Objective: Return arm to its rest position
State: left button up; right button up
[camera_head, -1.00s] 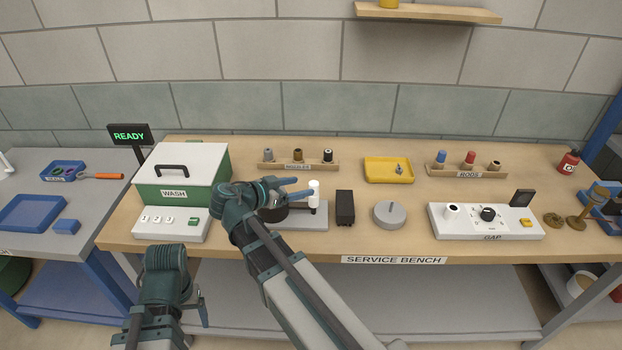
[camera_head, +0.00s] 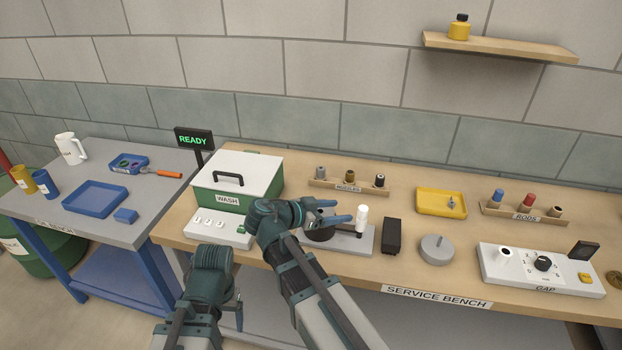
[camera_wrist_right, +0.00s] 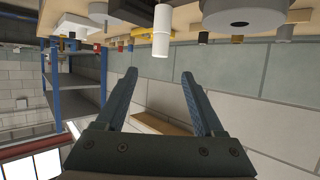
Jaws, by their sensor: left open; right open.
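My right gripper (camera_head: 326,212) reaches in over the service bench, in front of the wash box and just left of a white upright cylinder (camera_head: 361,219) on a grey stand (camera_head: 352,243). Its blue fingers are apart with nothing between them. The right wrist view shows the same open fingers (camera_wrist_right: 158,100), empty, and the white cylinder (camera_wrist_right: 161,32) beyond them; this view is upside down. My left arm is folded low at the front of the bench. Only a small part of my left gripper (camera_head: 238,314) shows beside it, below the bench edge.
The wash box (camera_head: 236,180) stands left of the right gripper. A black block (camera_head: 391,236), a round grey part (camera_head: 437,249) and a white gap gauge (camera_head: 525,271) lie to the right. Nozzle (camera_head: 340,187) and rod (camera_head: 520,214) racks and a yellow tray (camera_head: 427,201) stand behind.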

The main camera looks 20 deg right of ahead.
jog(key=s+a+f+n+g+y, duration=0.1)
jog(key=s+a+f+n+y, duration=0.5)
jog(key=a+n, duration=0.3)
jog(key=s+a+f+n+g+y, duration=0.2)
jog(key=s+a+f+n+y, duration=0.3)
jog(key=a+n, duration=0.5)
jog(key=s+a+f, duration=0.2)
jog(key=s, duration=0.1)
jog(key=shift+f+y, duration=0.2)
jog(key=shift+y, duration=0.2)
jog(key=shift+s, duration=0.1)
